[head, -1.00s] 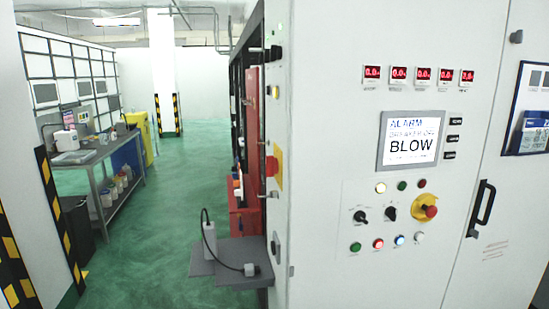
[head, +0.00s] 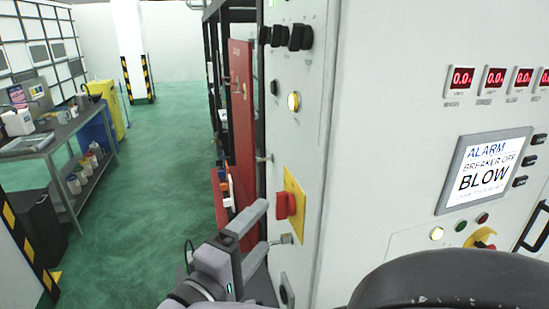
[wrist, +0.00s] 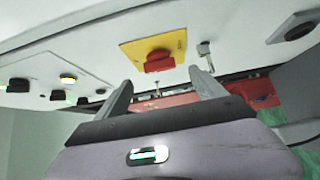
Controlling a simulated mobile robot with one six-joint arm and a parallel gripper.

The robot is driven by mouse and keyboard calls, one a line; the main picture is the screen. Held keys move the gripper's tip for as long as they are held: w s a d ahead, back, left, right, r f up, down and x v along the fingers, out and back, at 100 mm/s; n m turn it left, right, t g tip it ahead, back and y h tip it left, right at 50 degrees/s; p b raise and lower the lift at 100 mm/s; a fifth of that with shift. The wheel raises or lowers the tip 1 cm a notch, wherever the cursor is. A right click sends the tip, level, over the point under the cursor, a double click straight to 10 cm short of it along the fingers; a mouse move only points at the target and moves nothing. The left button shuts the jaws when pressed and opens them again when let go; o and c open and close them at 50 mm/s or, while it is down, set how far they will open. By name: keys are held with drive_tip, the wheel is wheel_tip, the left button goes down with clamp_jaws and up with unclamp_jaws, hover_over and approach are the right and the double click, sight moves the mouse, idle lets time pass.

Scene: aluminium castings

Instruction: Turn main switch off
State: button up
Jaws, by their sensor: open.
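The main switch is a red rotary handle (head: 286,205) on a yellow plate (head: 296,190), on the narrow side face of the grey cabinet. It also shows in the wrist view as a red handle (wrist: 159,66) on its yellow plate (wrist: 133,51), above the gap between my fingers. My gripper (head: 266,224) is open and empty, just left of and below the switch in the head view. In the wrist view my gripper (wrist: 160,77) has its two fingers apart, pointing toward the panel, with the handle roughly centred between them. No contact with the handle shows.
Black selector knobs (head: 298,37) and a lit yellow lamp (head: 293,101) sit above the switch. A small metal latch (head: 281,240) is below it. An open red door (head: 241,130) stands left. The front display (head: 484,172) reads an alarm.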

sight(279, 208)
drive_tip(key=x, duration=0.7)
drive_tip(key=shift+w+d, duration=0.1)
drive_tip(key=shift+w, duration=0.05)
drive_tip(key=c, duration=1.4)
